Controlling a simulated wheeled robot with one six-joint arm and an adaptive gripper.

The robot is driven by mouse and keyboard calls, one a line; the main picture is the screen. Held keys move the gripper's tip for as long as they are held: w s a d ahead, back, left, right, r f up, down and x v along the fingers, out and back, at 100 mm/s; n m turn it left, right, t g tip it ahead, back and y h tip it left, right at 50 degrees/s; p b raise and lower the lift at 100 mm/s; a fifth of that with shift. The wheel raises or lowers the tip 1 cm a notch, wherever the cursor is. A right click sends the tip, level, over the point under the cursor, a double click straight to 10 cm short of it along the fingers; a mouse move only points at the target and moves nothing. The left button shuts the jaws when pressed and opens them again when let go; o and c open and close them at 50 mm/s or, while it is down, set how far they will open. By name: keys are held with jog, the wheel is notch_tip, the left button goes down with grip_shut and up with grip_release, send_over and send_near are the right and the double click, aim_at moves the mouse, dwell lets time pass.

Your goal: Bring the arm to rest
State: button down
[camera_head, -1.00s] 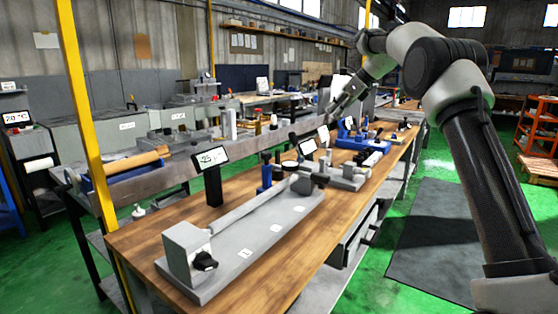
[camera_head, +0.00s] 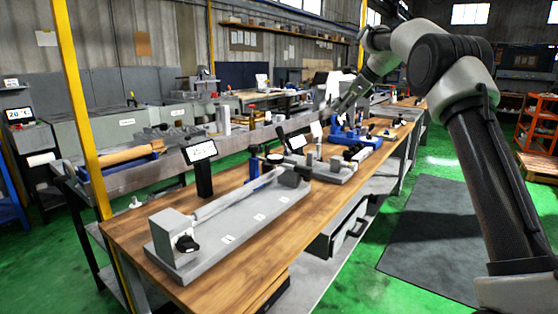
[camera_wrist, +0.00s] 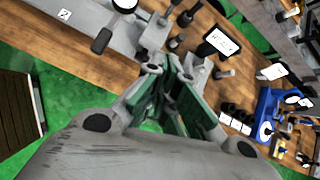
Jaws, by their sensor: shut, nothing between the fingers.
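My arm reaches from the right side of the head view over the far part of the wooden workbench (camera_head: 270,215). My gripper (camera_head: 338,112) hangs above the bench, tilted down and to the left, small and partly lost against the devices behind it. In the wrist view my gripper (camera_wrist: 168,68) has its fingers together with nothing held. Below the fingers in that view are the bench top (camera_wrist: 95,45) and a stand with a small display (camera_wrist: 218,42).
A long grey fixture with a shaft (camera_head: 235,225) lies on the bench's near part. A blue device (camera_head: 345,137) stands farther back. A yellow post (camera_head: 80,110) rises at the left. The green floor with a dark mat (camera_head: 430,230) is clear on the right; an orange rack (camera_head: 540,130) stands beyond.

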jog(key=s+d+f+n+g+h, duration=0.2)
jog(key=s+d+f+n, duration=0.2)
jog(key=s+f+n, duration=0.4)
jog(key=s+d+n+h, duration=0.1)
jog(key=s+d+n, duration=0.2)
jog(key=s, duration=1.3)
jog(key=s+d+n+t+h, duration=0.1)
jog(key=s+d+n, duration=0.3)
jog(key=s, duration=1.2)
jog(key=s+d+f+n+h, duration=0.1)
jog(key=s+n, duration=0.6)
jog(key=s, duration=0.9)
jog(key=shift+s+d+h, duration=0.2)
jog(key=shift+d+h, duration=0.5)
jog(key=shift+d, duration=0.5)
